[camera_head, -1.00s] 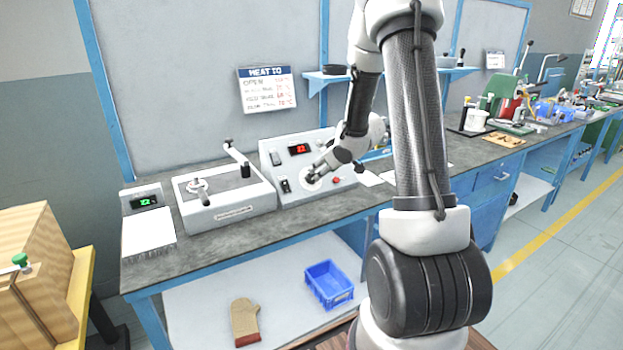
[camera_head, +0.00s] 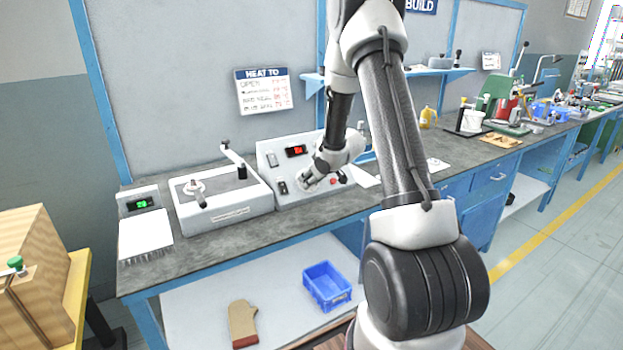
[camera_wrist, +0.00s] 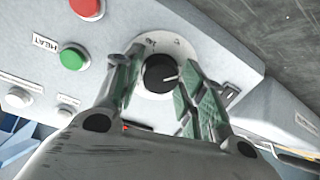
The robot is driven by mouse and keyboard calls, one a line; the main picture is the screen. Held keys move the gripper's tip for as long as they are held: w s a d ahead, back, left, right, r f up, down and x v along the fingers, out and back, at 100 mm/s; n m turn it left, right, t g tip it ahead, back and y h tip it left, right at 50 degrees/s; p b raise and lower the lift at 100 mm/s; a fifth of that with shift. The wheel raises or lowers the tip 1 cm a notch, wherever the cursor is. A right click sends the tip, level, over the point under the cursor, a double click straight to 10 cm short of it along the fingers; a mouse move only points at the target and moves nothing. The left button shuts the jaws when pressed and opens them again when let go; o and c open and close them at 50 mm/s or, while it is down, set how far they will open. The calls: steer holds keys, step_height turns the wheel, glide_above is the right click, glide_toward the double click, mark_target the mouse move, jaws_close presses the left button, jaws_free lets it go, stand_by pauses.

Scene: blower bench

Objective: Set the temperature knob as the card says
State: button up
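The black temperature knob (camera_wrist: 159,74) sits on a white round dial on the grey control box (camera_head: 325,190). In the wrist view its white pointer line points right and slightly up. My gripper (camera_wrist: 160,64) has its two fingers apart, one on each side of the knob, with small gaps visible. In the head view my gripper (camera_head: 307,181) is at the box's front and hides the knob. The red display (camera_head: 296,151) is lit, its digits hard to read. The "HEAT TO" card (camera_head: 263,91) hangs on the wall; its smaller lines are too blurred to read surely.
A red button (camera_wrist: 87,7) and a green button (camera_wrist: 74,57) are beside the knob in the wrist view. A blue bin (camera_head: 327,287) sits on the lower shelf.

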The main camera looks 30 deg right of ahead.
steer(key=c, duration=0.5)
steer(key=shift+m, duration=0.3)
steer(key=m, duration=1.2)
steer(key=shift+s+f+m+t, duration=0.1)
steer(key=shift+m+t, duration=0.2)
steer(key=shift+m, duration=0.1)
steer(key=o, duration=1.1)
steer(key=shift+c, duration=0.2)
